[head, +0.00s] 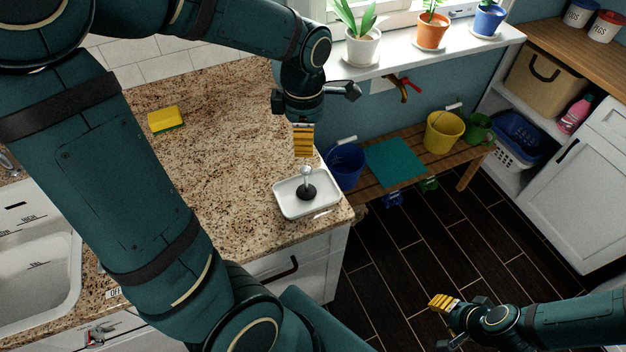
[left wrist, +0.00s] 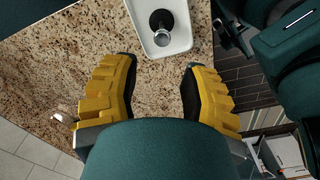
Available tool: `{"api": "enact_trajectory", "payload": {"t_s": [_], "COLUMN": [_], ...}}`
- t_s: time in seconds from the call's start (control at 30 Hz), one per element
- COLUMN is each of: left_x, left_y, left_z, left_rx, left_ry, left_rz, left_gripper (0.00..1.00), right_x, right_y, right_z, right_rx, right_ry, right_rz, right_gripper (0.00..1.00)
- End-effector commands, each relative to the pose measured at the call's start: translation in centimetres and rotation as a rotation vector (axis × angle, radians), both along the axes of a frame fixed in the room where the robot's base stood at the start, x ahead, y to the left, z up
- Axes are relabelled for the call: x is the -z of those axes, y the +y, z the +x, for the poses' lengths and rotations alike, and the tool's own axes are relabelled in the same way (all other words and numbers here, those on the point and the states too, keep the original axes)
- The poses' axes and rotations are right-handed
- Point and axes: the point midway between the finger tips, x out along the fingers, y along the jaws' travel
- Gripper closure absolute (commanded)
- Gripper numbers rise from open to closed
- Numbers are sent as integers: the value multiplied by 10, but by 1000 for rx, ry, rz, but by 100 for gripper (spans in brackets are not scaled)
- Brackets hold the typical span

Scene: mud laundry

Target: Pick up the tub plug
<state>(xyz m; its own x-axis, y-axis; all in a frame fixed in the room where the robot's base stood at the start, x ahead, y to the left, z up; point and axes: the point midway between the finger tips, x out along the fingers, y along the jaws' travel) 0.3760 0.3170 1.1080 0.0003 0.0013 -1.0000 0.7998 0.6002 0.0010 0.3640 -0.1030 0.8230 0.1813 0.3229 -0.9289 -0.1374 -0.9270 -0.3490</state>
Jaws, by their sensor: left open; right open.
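The tub plug (head: 307,188) has a black round base and a metal knob on top. It stands upright in a white tray (head: 283,210) near the counter's corner. In the left wrist view the plug (left wrist: 161,22) is inside the tray (left wrist: 183,45), ahead of my fingertips. My left gripper (head: 303,152) is above the tray, pointing down, open and empty. Its yellow fingers (left wrist: 160,72) are spread apart in the left wrist view, not touching the plug. My right gripper (head: 437,304) is over the floor at lower right, away from the counter, and empty.
A yellow sponge (head: 166,119) lies on the granite counter (head: 215,150), which is otherwise largely clear. A sink (head: 30,265) is at left. A bench with a blue bucket (head: 345,165) and a yellow bucket (head: 443,131) stands beyond the counter's right edge. Potted plants line the windowsill.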

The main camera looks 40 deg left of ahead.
Motion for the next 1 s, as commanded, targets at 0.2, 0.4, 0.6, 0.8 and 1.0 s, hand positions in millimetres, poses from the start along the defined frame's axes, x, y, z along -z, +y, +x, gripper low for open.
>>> {"api": "enact_trajectory", "payload": {"t_s": [0.2,0.4,0.6,0.8,1.0], "left_x": [45,71,83,113,127], "left_y": [0,-1,-1,-2,-2], "left_z": [-1,0,-1,-3,-3], "left_rx": [1,2,2,3,3], "left_ry": [5,3,3,4,2], "left_rz": [-1,-1,-1,-2,-1], "left_gripper": [56,56,56,56,56], "right_x": [10,15,17,24,27], "right_y": [1,1,1,1,2], "right_z": [-3,-5,-6,-8,-9], "right_rx": [-5,-9,-10,-13,-16], "right_ry": [8,11,13,18,20], "right_rz": [2,2,3,4,5], "right_gripper": [55,55,55,55,55]}}
